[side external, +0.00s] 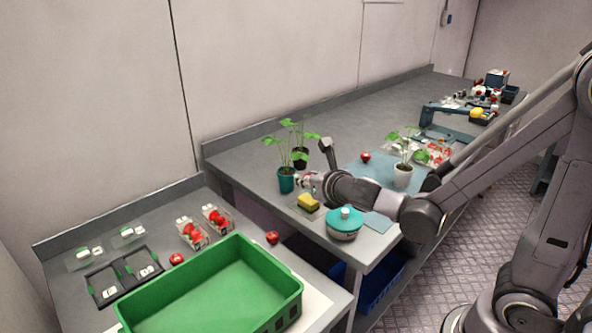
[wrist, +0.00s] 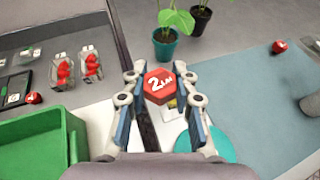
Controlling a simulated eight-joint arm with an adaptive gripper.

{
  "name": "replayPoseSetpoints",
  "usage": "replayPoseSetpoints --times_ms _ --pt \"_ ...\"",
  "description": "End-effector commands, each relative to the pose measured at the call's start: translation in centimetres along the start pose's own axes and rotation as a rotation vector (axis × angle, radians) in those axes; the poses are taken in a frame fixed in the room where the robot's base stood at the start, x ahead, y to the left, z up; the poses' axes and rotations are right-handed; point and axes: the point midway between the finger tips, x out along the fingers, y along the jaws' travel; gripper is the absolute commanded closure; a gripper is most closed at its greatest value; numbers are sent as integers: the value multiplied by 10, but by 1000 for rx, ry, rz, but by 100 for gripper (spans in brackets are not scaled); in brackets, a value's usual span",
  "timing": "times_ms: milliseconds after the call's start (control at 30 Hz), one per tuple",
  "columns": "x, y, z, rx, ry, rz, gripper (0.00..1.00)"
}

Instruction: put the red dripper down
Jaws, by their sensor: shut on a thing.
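The red dripper (wrist: 158,88) is a small red block with a white "2 L/h" style marking on top. In the wrist view it sits between the two fingertips of my gripper (wrist: 159,80), which is shut on it. The dripper is too small there to make out clearly.
A green crate (side external: 292,290) stands on the lower left table, with berry punnets (side external: 192,233) behind it. A blue mat (wrist: 250,100) lies right of my gripper.

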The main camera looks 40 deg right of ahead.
Motion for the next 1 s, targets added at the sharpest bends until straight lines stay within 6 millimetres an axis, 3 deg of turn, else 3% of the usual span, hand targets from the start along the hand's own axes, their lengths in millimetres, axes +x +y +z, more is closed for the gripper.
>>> replayPoseSetpoints --times_ms 200,400,700,800,1000 --pt "43 -68 16 45 17 -105 88" --pt "73 -141 28 88 19 -196 88" --pt "95 -257 38 145 1 -328 88" --pt "96 -284 40 157 -6 -359 88" --pt "96 -311 40 167 -13 -388 88"
